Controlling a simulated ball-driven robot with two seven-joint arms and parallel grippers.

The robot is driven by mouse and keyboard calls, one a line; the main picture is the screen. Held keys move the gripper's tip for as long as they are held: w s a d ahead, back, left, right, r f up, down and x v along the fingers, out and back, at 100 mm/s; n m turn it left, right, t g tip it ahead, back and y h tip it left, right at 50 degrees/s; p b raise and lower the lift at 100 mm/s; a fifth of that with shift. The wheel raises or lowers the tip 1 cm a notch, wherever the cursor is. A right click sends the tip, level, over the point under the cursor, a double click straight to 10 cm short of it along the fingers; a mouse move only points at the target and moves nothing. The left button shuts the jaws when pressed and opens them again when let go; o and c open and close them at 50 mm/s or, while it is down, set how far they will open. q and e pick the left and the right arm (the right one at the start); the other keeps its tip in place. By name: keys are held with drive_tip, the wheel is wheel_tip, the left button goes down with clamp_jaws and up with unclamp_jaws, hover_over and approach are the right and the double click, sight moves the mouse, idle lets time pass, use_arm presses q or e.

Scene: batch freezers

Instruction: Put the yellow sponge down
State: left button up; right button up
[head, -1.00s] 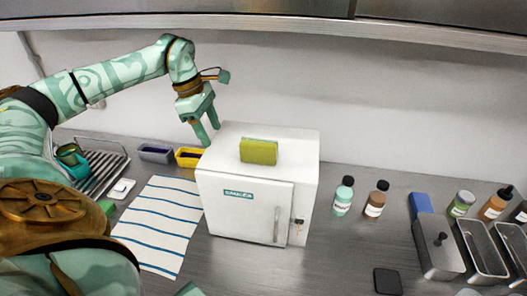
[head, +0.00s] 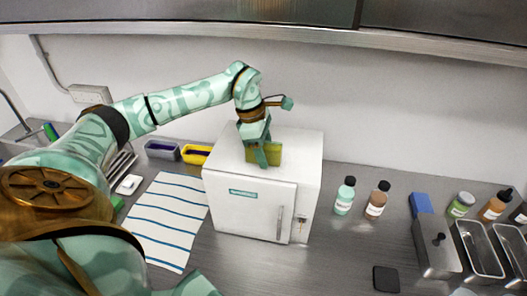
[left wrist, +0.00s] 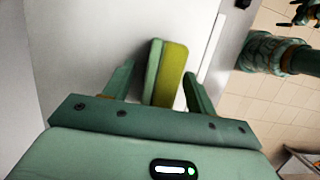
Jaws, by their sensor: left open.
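The yellow sponge (head: 273,154), yellow-green with a pale green layer on one side, rests on top of the small white freezer (head: 230,191). In the head view my left gripper (head: 262,160) is over the freezer top and partly covers the sponge. In the left wrist view the sponge (left wrist: 166,73) lies between the two open fingers of the left gripper (left wrist: 158,85), with gaps at both sides. My right gripper is not clearly visible in the head view.
A striped towel (head: 168,222) lies left of the freezer. Two bottles (head: 345,196) stand to the right, with a blue block (head: 421,203) and metal containers (head: 436,252) farther right. Counter in front is mostly clear.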

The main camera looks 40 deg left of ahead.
use_arm(q)
drive_tip(key=shift+d+f, duration=0.1)
drive_tip(key=shift+f, duration=0.2)
drive_tip(key=shift+f, duration=0.2)
idle(0.5)
drive_tip(key=c, duration=1.1)
